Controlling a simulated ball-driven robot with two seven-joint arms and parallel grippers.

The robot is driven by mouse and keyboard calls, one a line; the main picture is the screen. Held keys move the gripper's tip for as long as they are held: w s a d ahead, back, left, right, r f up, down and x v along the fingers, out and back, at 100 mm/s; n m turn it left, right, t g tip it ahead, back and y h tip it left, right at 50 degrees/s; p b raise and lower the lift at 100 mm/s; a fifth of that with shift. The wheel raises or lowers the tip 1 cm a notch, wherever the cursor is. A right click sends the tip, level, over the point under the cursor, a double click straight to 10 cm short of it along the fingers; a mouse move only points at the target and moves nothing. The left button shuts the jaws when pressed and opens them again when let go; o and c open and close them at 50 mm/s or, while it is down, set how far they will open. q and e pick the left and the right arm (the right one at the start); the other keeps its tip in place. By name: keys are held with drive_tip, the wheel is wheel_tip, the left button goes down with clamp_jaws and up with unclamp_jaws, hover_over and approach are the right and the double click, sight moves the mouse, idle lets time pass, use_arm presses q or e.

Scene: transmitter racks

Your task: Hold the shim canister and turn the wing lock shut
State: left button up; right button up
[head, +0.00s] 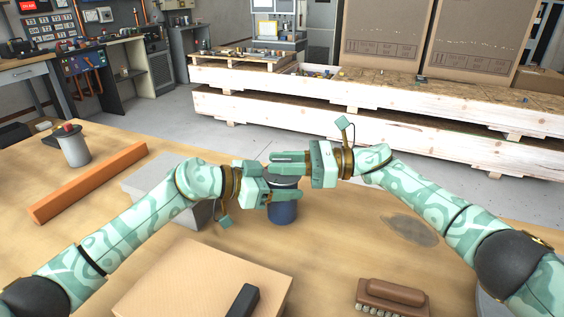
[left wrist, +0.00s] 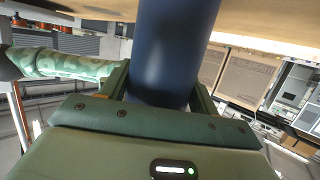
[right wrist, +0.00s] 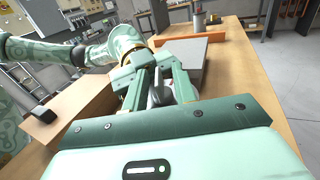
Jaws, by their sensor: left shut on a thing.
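The dark blue shim canister (head: 283,212) stands upright on the wooden table in the head view. It fills the upper middle of the left wrist view (left wrist: 172,50). My left gripper (head: 282,193) is shut on it from the left, one finger on each side. My right gripper (head: 288,164) is above the canister's top, coming from the right, its fingers apart. In the right wrist view a small grey piece (right wrist: 158,93), perhaps the wing lock, shows between these fingers. The head view hides the lock behind the fingers, so I cannot tell its angle or whether they touch it.
A grey block (head: 143,187) sits behind my left forearm. An orange bar (head: 90,182) and a grey red-topped can (head: 73,149) are at left. A tan box (head: 190,285) with a black piece (head: 242,301) and a brush (head: 393,293) are in front.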

drive_tip(key=shift+a, duration=0.1)
clamp_jaws()
drive_tip(key=shift+f+m+t, duration=0.15)
drive_tip(key=shift+m+t, duration=0.55)
drive_tip(key=shift+t, duration=0.4)
use_arm(q)
drive_tip(key=shift+s, duration=0.1)
use_arm(e)
drive_tip(key=shift+m+t+h, duration=0.8)
drive_tip(key=shift+m+t, duration=0.8)
drive_tip(key=shift+t, duration=0.8)
